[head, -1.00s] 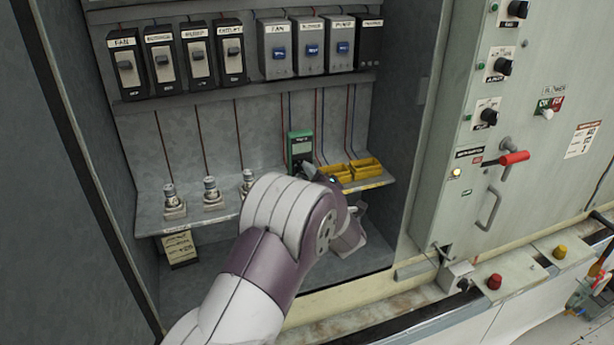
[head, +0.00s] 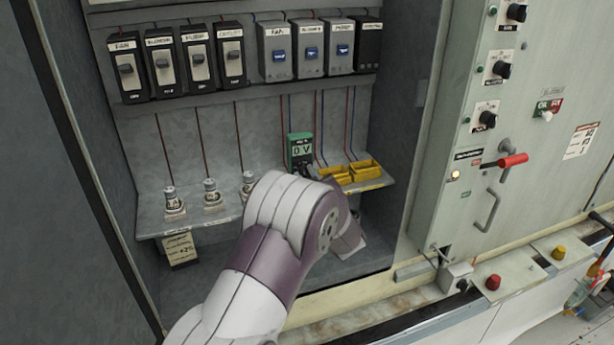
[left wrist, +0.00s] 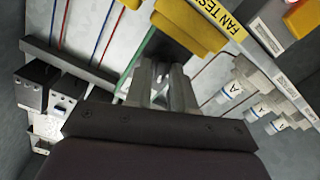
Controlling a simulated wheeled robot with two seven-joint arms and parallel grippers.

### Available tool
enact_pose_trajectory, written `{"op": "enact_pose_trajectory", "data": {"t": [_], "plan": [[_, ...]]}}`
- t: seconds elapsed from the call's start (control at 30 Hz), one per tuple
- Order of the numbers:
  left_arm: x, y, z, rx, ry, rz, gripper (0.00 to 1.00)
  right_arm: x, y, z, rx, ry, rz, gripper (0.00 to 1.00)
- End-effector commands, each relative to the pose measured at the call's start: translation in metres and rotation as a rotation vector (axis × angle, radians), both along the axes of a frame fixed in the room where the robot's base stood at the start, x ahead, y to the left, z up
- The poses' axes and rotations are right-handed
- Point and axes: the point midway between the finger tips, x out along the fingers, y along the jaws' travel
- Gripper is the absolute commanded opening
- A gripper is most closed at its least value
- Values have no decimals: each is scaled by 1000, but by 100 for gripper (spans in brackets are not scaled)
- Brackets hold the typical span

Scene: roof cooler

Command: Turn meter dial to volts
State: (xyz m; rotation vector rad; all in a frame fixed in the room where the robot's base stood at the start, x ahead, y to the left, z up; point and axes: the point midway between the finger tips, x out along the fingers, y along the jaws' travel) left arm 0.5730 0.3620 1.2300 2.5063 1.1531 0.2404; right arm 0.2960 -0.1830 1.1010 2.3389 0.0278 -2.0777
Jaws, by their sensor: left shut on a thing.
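The green meter (head: 300,149) stands on the cabinet's lower shelf, against the back wall. My left arm reaches in from the bottom of the head view and covers the meter's lower part. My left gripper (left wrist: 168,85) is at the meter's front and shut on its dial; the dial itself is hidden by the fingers. In the left wrist view a thin green edge of the meter (left wrist: 131,82) shows beside the fingers. My right gripper is not in view.
Yellow trays (head: 363,170) sit on the shelf just right of the meter. Several fuses (head: 211,192) stand to its left. Rows of breakers (head: 278,51) hang above. A panel with knobs and a red-handled lever (head: 512,160) is at the right.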

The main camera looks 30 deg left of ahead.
Motion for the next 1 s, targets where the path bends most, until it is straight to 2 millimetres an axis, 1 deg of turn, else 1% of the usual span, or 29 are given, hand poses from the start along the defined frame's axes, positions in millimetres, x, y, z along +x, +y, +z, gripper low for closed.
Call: {"op": "enact_pose_trajectory", "data": {"t": [0.3, 0.73, 0.77, 0.8, 0.83, 1.0], "plan": [[0, 0, -1, 51, 62, -1, 0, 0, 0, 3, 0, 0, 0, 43], [0, 0, -1, 55, 68, 0, 0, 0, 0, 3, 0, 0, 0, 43], [0, 0, -1, 55, 68, 0, 33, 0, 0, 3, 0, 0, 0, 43], [0, 0, -1, 55, 68, 0, 46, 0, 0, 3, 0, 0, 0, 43], [0, 0, -1, 55, 68, 0, 49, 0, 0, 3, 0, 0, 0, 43], [0, 0, -1, 55, 66, 0, 49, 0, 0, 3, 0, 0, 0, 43]]}}
